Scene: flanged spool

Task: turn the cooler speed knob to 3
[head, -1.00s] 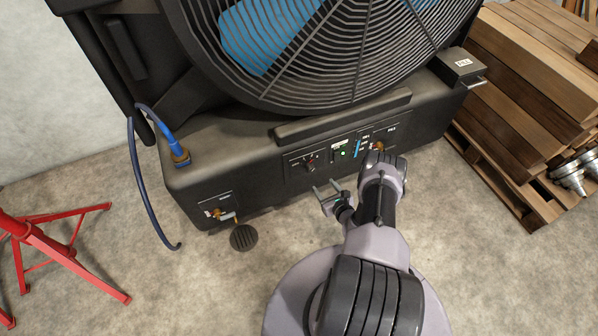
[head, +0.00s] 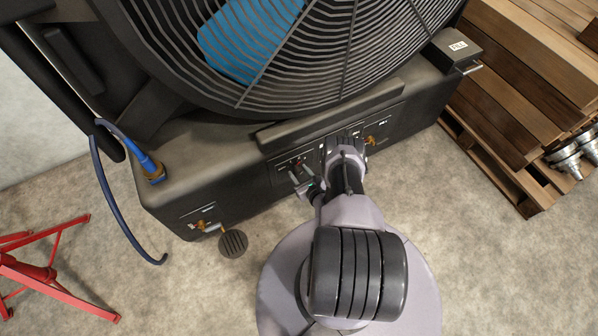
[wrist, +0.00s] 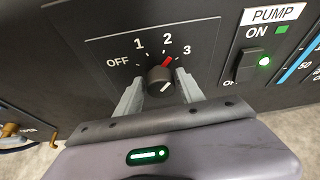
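The cooler speed knob (wrist: 160,79) is a dark round knob with a red pointer, on a black panel marked OFF, 1, 2 and 3 in the wrist view. The red pointer aims up and right, between the 2 and the 3. My gripper (wrist: 160,82) is open, one finger on each side of the knob, with narrow gaps seeming to show beside it. I cannot tell whether the fingertips reach past the knob's face. In the head view my gripper (head: 302,183) is close to the cooler's front panel, and my arm partly hides the panel.
Right of the dial is a PUMP rocker switch (wrist: 247,66) with a lit green lamp, and a blue level gauge. Brass valves (head: 370,141) sit on the cooler's front. Stacked timber (head: 520,100) stands right, a red stand (head: 45,275) left. Open floor lies in front.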

